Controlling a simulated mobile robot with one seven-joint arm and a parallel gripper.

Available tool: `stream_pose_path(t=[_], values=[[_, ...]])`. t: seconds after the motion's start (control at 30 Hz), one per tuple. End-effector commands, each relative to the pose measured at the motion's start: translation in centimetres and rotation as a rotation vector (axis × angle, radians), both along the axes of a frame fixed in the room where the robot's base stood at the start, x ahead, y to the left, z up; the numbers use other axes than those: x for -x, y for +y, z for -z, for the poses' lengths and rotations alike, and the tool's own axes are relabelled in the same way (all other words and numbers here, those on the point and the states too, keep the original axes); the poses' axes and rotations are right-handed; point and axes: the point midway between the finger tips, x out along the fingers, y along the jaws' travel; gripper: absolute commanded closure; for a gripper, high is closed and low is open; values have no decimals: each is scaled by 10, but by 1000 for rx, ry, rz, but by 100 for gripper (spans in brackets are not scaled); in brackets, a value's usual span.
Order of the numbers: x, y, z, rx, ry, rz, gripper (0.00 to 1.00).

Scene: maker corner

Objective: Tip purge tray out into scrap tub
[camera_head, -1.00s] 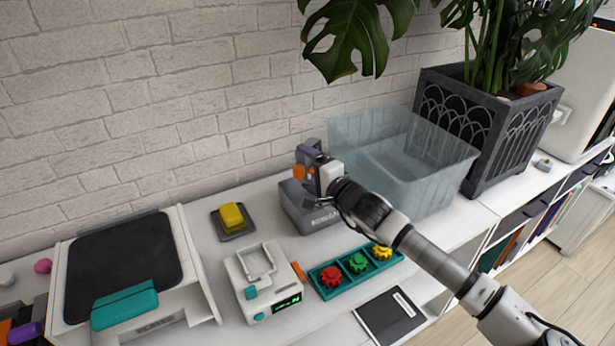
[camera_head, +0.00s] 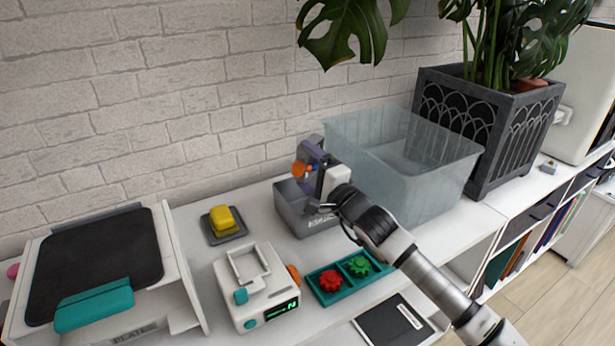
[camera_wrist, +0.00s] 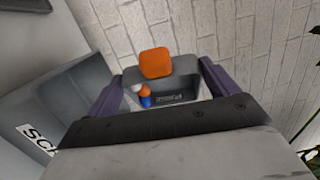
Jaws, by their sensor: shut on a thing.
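My gripper (camera_head: 312,168), with purple fingers, is shut on the purge tray (camera_wrist: 187,78). The tray is a small grey box with an orange tab (camera_wrist: 155,62), which also shows in the head view (camera_head: 300,170). White, orange and blue bits (camera_wrist: 146,97) show inside it in the wrist view. The tray looks tilted, but its exact angle is hard to tell. The scrap tub (camera_head: 322,222) is a grey open box just below my gripper. In the wrist view, the tub (camera_wrist: 75,95) stands at the left, with a label starting "SC". The tub's inside is mostly hidden.
A large translucent bin (camera_head: 430,185) stands close at the right, before a planter (camera_head: 490,130). A yellow block on a dark pad (camera_head: 226,220), a white device (camera_head: 262,290) and a teal gear tray (camera_head: 328,297) stand nearby. The brick wall is behind.

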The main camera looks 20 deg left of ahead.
Motion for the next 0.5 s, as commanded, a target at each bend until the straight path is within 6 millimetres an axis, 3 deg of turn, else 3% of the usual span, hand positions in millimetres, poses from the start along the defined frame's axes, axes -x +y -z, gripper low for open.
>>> stream_pose_path(t=[0.5], values=[[1, -5, 7, -139, -18, 0, 37]])
